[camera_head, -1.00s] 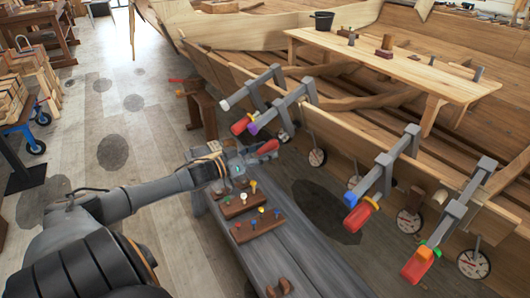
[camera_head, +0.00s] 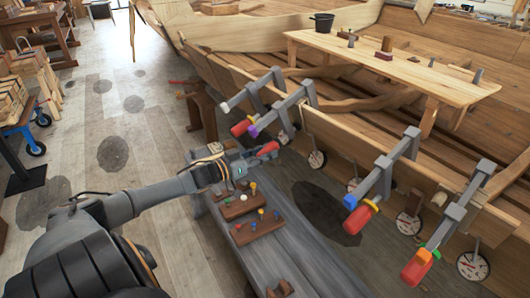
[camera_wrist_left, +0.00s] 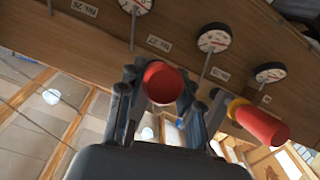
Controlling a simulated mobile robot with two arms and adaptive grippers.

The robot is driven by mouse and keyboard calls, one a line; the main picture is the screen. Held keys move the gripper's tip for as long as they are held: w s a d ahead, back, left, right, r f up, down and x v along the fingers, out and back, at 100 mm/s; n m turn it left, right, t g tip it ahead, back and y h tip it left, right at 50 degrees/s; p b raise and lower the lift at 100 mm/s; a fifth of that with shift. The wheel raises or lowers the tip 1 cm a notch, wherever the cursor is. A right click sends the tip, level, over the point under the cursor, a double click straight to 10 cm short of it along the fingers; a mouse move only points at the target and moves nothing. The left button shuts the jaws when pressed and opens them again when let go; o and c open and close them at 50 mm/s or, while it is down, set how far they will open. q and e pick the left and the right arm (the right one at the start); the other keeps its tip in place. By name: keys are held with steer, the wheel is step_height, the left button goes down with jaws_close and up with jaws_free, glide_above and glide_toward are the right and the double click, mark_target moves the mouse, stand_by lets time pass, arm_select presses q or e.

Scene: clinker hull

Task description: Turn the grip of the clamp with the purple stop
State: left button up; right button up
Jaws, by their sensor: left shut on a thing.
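The clamp with the purple stop (camera_head: 253,132) hangs on the hull plank, its grey bar running up to a jaw (camera_head: 309,92) at the plank edge. Its red grip (camera_head: 268,148) sits below the stop. My left gripper (camera_head: 255,154) is at this grip. In the left wrist view the round end of the red grip (camera_wrist_left: 163,84) lies between my two fingers, which are shut on it. The purple stop does not show there. My right gripper is not in view.
A clamp with a white stop (camera_head: 225,107) hangs close by on the left, with its own red grip (camera_head: 240,127). Other clamps (camera_head: 372,190) hang to the right. A grey bench (camera_head: 268,262) with small racks lies below my left gripper. Dial gauges (camera_wrist_left: 213,39) line the plank.

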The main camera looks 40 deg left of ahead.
arm_select(q)
steer(key=shift+r+m+y+p, duration=0.25)
steer(key=shift+m+y+p, duration=0.25)
steer(key=shift+p, duration=0.55)
steer(key=shift+d+m+y+p, duration=0.1)
steer(key=shift+m+y+p, duration=0.3)
steer(key=shift+y+p, duration=0.25)
steer(key=shift+f+m+t+y+p, duration=0.15)
steer(key=shift+m+t+y+p, duration=0.15)
steer(key=shift+m+y+p, duration=0.2)
steer(key=shift+f+m+y, duration=0.1)
steer(key=shift+m+y, duration=0.4)
steer(key=shift+y, duration=0.05)
steer(key=shift+f+m+t+y, duration=0.1)
steer(key=shift+m+t+y, duration=0.2)
steer(key=shift+m+y, duration=0.2)
steer(key=shift+d+f+m+y+b, duration=0.1)
steer(key=shift+f+m+y+b, duration=0.05)
steer(key=shift+m+y+b, duration=0.4)
steer(key=m+t+y+b, duration=0.1)
steer(key=m+b, duration=0.1)
steer(key=shift+b, duration=0.35)
steer(key=shift+m+y+b, duration=0.35)
steer(key=shift+m, duration=0.1)
